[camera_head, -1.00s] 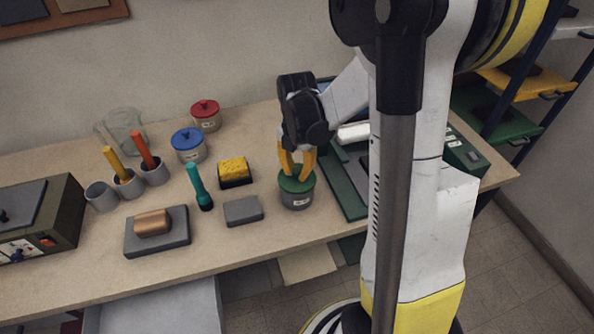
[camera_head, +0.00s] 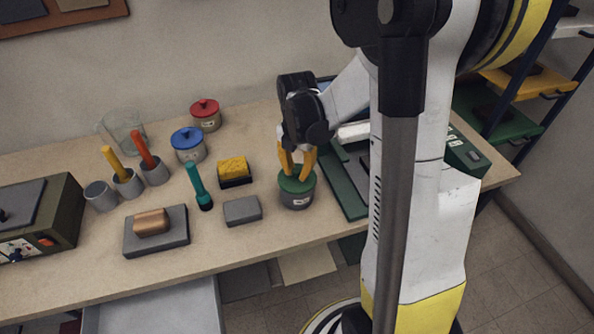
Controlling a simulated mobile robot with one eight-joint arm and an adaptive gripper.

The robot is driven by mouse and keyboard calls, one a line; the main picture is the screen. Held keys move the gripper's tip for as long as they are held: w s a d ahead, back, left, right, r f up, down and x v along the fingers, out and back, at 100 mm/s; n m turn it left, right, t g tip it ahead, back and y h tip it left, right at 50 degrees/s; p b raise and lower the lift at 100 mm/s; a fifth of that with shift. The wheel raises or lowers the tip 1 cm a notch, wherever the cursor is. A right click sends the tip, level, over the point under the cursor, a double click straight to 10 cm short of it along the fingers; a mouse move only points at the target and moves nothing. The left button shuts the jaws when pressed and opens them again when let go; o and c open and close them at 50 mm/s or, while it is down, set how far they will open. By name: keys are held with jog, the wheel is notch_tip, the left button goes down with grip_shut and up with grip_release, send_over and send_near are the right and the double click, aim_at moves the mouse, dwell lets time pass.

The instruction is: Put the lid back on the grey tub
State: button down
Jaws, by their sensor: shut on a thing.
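The grey tub (camera_head: 297,201) stands upright on the bench, right of the grey block. The green lid (camera_head: 294,184) sits on top of the tub and covers its mouth; whether it is fully seated I cannot tell. My gripper (camera_head: 297,173) points down from above with its yellow fingers shut on the lid's knob, which the fingers hide.
A grey block (camera_head: 242,210) and a yellow sponge (camera_head: 233,169) lie left of the tub. Blue-lidded (camera_head: 188,143) and red-lidded (camera_head: 205,114) tubs stand behind. A dark green board (camera_head: 344,187) lies close on the right.

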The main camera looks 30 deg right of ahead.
dwell(0.9)
jog(key=c, duration=1.2)
grip_release()
jog(key=shift+o, duration=0.5)
jog(key=o, duration=0.4)
jog(key=shift+r+p, duration=2.5)
jog(key=shift+r, duration=0.95)
